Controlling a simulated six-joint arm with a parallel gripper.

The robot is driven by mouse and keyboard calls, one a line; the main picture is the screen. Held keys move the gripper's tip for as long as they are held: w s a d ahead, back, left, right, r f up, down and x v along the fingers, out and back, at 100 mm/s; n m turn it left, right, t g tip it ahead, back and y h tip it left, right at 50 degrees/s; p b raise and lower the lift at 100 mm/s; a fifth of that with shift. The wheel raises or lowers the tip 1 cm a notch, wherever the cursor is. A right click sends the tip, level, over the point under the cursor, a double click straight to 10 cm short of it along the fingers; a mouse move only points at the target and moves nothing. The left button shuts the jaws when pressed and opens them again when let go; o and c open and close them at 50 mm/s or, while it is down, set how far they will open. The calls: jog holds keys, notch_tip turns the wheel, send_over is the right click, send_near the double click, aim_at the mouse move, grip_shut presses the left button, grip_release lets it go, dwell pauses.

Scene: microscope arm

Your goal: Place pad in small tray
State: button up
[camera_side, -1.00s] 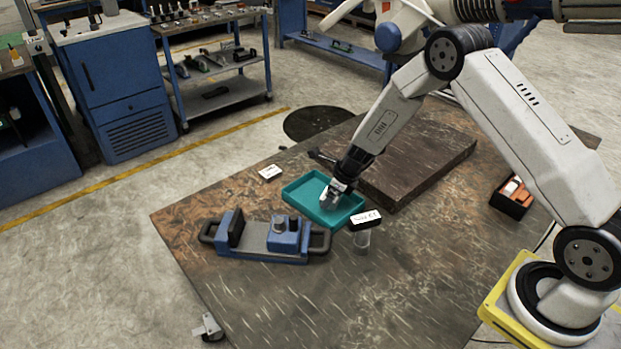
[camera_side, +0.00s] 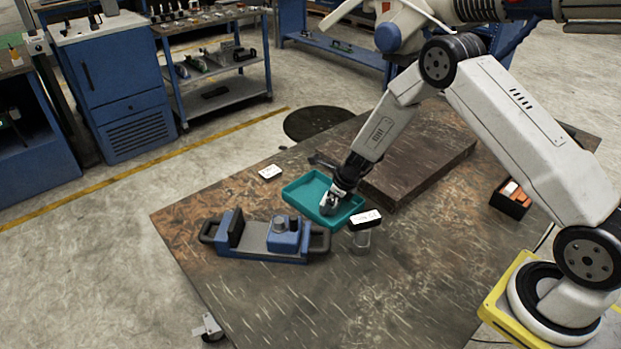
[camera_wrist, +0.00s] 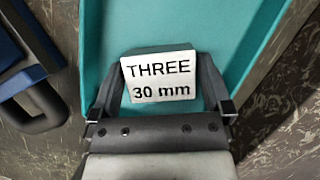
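The small teal tray (camera_side: 301,189) lies on the table; its teal floor and walls fill the middle of the wrist view (camera_wrist: 240,25). My gripper (camera_side: 328,207) reaches down inside the tray. In the wrist view, its two dark fingers (camera_wrist: 161,75) flank a pad (camera_wrist: 160,77) with a white face reading "THREE 30 mm". The fingertips appear to touch the pad's sides, so the gripper looks shut on it. The pad's underside is hidden, so I cannot tell whether it touches the tray floor.
A blue clamp-like fixture with black handles (camera_side: 258,241) stands left of the tray. A clear block with a white-labelled black top (camera_side: 365,219) stands close at the right. A white labelled piece (camera_side: 270,172) lies behind, a dark slab (camera_side: 420,160) beyond, and an open black box (camera_side: 511,199) far right.

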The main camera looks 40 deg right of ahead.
jog(key=shift+r, duration=0.2)
jog(key=v, duration=1.2)
dwell(0.7)
jog(key=s+a+r+n, duration=0.2)
jog(key=s+n, duration=0.4)
jog(key=n, duration=0.4)
jog(key=s+a+r+n+g+h, duration=0.1)
jog(key=s+a+r+n, duration=0.1)
jog(key=s+n, duration=0.5)
jog(key=s+a+r+n+h, duration=0.1)
jog(key=s+r+n, duration=0.3)
jog(key=n, duration=0.9)
jog(key=s+a, duration=0.1)
jog(key=s, duration=0.2)
jog(key=shift+s+a+r+n, duration=0.15)
jog(key=shift+a+n, duration=0.15)
jog(key=shift+a, duration=0.1)
